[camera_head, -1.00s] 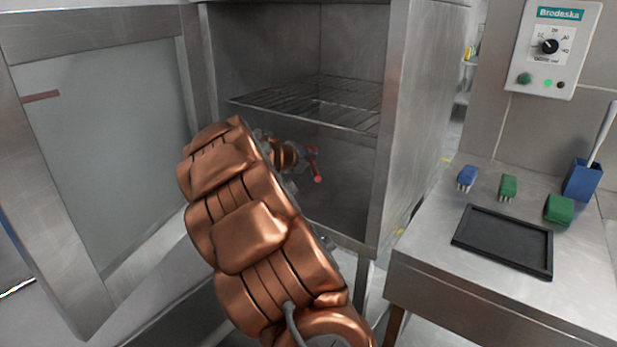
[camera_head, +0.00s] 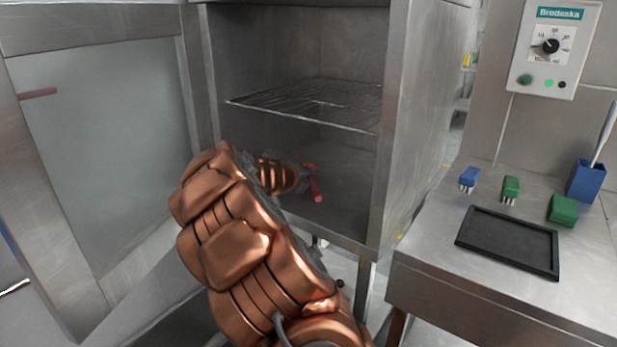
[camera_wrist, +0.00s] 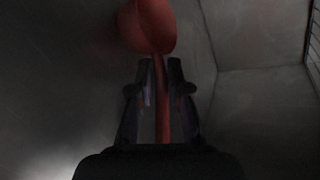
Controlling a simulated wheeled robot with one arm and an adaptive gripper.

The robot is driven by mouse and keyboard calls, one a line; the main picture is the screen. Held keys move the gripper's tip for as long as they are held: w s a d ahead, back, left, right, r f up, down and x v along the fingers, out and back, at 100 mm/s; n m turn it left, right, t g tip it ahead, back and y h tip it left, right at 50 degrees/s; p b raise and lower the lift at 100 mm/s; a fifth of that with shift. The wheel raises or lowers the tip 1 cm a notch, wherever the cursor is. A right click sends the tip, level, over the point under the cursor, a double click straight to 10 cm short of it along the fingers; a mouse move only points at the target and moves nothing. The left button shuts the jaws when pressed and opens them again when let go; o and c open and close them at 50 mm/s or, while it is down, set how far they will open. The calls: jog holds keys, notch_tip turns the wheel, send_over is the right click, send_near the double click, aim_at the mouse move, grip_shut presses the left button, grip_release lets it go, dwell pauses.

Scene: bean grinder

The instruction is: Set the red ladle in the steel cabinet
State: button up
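The steel cabinet (camera_head: 396,130) stands open in the head view, with a wire shelf (camera_head: 300,103) across it. My arm reaches into the compartment below that shelf. The red ladle (camera_head: 315,186) shows there at the end of my arm, above the cabinet floor; whether it touches the floor I cannot tell. In the wrist view the ladle's bowl (camera_wrist: 150,25) is beyond the fingertips, and its handle runs down between them.
The open cabinet door (camera_head: 105,150) is on the left. The lower compartment around the ladle looks empty. A steel table (camera_head: 430,250) on the right holds a black tray (camera_head: 507,243), blue and green brushes, a green block (camera_head: 562,210) and a blue holder (camera_head: 586,180).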

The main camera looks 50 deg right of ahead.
jog(key=o, duration=0.4)
jog(key=shift+o, duration=0.2)
jog(key=p+v, duration=0.2)
jog(key=v, duration=0.8)
jog(key=shift+a+r, duration=0.15)
jog(key=shift+r, duration=0.05)
jog(key=shift+v, duration=0.8)
jog(key=shift+s, duration=0.1)
jog(key=shift+f, duration=0.1)
